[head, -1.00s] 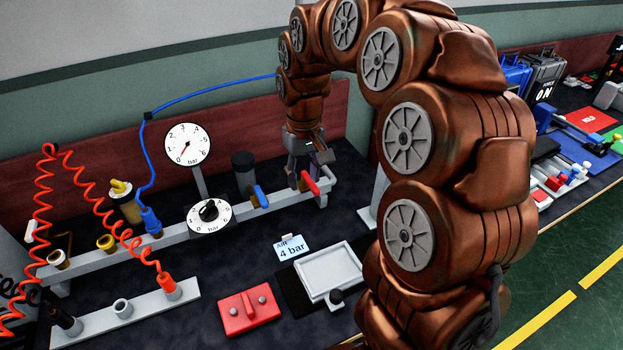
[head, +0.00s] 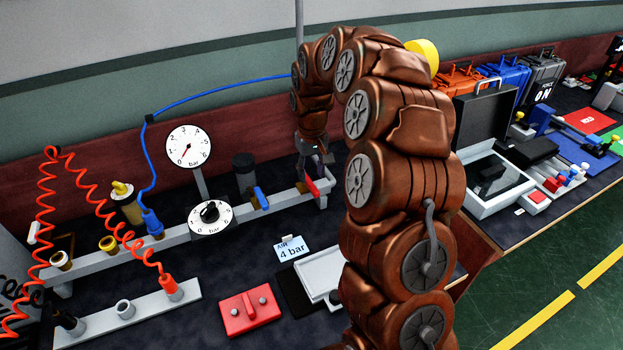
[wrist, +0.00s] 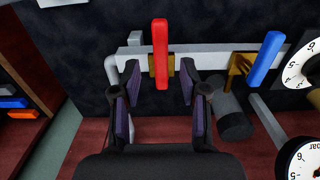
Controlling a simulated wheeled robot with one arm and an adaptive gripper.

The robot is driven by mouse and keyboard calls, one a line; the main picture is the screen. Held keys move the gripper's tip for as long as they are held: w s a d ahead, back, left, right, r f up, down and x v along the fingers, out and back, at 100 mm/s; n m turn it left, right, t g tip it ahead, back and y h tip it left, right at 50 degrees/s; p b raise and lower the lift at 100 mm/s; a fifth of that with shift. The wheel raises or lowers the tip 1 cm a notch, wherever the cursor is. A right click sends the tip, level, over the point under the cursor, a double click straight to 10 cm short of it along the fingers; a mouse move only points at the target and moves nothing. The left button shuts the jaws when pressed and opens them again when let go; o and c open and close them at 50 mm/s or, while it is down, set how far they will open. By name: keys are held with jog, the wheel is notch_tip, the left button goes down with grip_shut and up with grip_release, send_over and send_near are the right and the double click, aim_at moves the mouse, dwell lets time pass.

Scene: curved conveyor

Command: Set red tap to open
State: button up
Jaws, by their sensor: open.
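The red tap (head: 311,187) sits near the right end of the grey pipe rail in the head view. In the wrist view the red tap's long handle (wrist: 160,50) lies crosswise to the rail, over a brass body. My gripper (wrist: 159,76) is open and empty, with one finger on each side of the handle's near end and gaps to both. In the head view my gripper (head: 314,160) is just above and behind the red handle. Contact cannot be seen there.
A blue-handled tap (wrist: 265,58) is on the same rail, beside a dark cylinder (wrist: 230,120). A gauge (head: 188,146) and a dial (head: 210,217) stand left of the taps. A red block (head: 250,312) and white tray (head: 322,272) lie in front.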

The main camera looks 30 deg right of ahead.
aim_at(312, 184)
jog(key=shift+f+p, duration=0.35)
jog(key=shift+f, duration=1.45)
jog(key=shift+c, duration=0.3)
grip_shut()
